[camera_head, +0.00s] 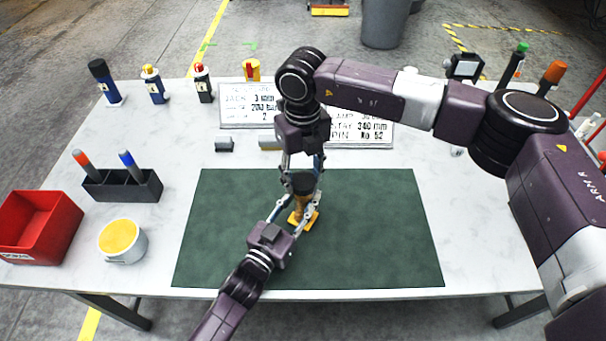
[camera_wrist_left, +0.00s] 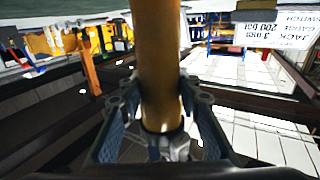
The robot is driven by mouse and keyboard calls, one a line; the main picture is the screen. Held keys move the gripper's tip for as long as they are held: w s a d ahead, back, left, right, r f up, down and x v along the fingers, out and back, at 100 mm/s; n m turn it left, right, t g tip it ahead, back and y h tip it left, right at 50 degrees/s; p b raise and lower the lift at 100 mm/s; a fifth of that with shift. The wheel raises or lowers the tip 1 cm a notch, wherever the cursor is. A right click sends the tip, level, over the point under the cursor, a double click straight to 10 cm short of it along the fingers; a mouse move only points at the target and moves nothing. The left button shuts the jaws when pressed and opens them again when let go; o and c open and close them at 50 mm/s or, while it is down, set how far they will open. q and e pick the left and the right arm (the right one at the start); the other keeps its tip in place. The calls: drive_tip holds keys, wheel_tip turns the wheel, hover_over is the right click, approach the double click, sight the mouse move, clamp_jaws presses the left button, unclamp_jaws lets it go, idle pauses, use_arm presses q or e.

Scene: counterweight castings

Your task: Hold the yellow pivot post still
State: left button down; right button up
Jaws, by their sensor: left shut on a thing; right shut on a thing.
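The yellow pivot post (camera_head: 303,205) stands on a yellow foot on the green mat (camera_head: 390,225). My left gripper (camera_head: 297,210) comes in from the lower left and is shut around the post. In the left wrist view the post (camera_wrist_left: 160,50) runs between the two fingers of my left gripper (camera_wrist_left: 162,105). My right gripper (camera_head: 302,180) points down from above, right over the post. It is shut on a small dark piece at the post's upper end. The fingers hide much of that piece, and I cannot tell whether it touches the post.
A red bin (camera_head: 40,228), a round tub with yellow contents (camera_head: 122,240) and a dark marker holder (camera_head: 122,187) stand on the left. Bottles and lettered plates (camera_head: 245,105) line the back. The mat's right side is clear.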

drive_tip(key=shift+f, duration=0.55)
drive_tip(key=m, duration=1.2)
drive_tip(key=shift+m, duration=0.3)
drive_tip(key=m, duration=1)
drive_tip(key=shift+m, duration=0.4)
drive_tip(key=m, duration=0.3)
drive_tip(key=shift+w+m, duration=0.1)
drive_tip(key=shift+m, duration=0.3)
